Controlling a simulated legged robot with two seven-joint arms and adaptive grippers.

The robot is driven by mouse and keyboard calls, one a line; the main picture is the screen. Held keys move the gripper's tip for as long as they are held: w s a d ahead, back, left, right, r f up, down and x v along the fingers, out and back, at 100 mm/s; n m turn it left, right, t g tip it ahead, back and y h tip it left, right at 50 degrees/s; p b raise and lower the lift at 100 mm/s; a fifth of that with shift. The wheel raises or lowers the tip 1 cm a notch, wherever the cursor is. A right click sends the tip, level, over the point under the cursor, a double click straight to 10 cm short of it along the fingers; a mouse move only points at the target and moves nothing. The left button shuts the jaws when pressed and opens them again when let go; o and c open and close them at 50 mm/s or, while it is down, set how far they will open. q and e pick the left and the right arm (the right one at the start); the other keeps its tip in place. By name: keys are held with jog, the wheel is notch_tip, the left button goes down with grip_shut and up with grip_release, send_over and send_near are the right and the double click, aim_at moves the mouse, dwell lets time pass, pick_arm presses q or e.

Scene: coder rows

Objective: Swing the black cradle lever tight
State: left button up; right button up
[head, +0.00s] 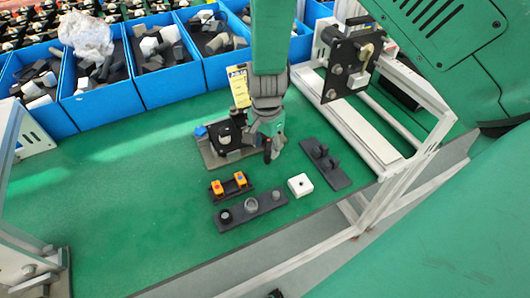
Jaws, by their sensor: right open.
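A black cradle (226,134) stands on a grey base plate (210,155) near the middle of the green bench. My right gripper (270,148) points down at the right side of the cradle, with a dark finger low beside it. It is open. The gripper and wrist cover part of the cradle's right side. I cannot make out the lever apart from the dark parts there, nor whether the gripper touches it. My left gripper is out of view.
A holder with two orange parts (230,184), a dark strip with round parts (250,208), a white block (300,185) and another dark strip (325,163) lie close in front and right. Blue bins (100,105) line the back. A white frame (405,180) stands right.

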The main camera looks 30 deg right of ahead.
notch_tip(320, 180, up, 8)
dwell(0.4)
dwell(0.4)
